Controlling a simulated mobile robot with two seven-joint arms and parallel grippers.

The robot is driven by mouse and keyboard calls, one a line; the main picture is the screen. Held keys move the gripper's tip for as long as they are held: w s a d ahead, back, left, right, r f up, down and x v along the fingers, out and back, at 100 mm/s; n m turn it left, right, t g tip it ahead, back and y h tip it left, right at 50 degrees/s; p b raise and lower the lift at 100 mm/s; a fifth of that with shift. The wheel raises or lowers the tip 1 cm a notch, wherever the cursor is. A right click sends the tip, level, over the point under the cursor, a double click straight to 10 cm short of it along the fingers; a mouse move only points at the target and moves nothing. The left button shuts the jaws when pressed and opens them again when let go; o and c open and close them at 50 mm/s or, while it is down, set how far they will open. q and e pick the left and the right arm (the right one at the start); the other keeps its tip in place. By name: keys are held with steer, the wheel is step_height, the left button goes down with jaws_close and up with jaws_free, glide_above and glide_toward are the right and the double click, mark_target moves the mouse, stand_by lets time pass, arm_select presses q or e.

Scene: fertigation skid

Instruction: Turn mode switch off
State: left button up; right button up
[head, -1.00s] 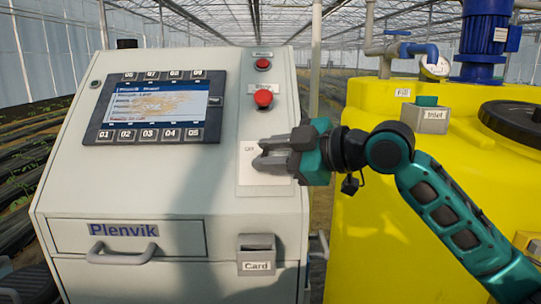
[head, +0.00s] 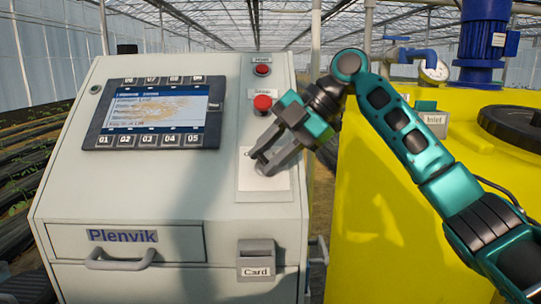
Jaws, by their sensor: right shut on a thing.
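The mode switch's white plate (head: 252,182) is on the sloped front of the grey cabinet, below the red buttons. My right gripper (head: 261,165) is at this plate, shut on the switch's knob, its fingers pointing down-left. The fingers hide the knob, so I cannot tell which position it points to. The plate's lettering is mostly covered too. My left gripper is not in view.
A red stop button (head: 262,104) sits just above my right gripper, with a smaller red button (head: 262,70) higher up. A display panel (head: 155,112) is to the left. A card holder (head: 256,258) is below. A yellow tank (head: 380,220) stands at the right.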

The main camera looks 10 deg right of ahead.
steer(key=shift+w+a+n+g+h, duration=0.1)
steer(key=shift+a+n+g+h, duration=0.05)
steer(key=shift+n+g+h, duration=0.45)
stand_by(0.3)
steer(key=o, duration=1.1)
steer(key=shift+c, duration=0.2)
steer(key=v, duration=1.3)
steer(key=shift+w, duration=0.1)
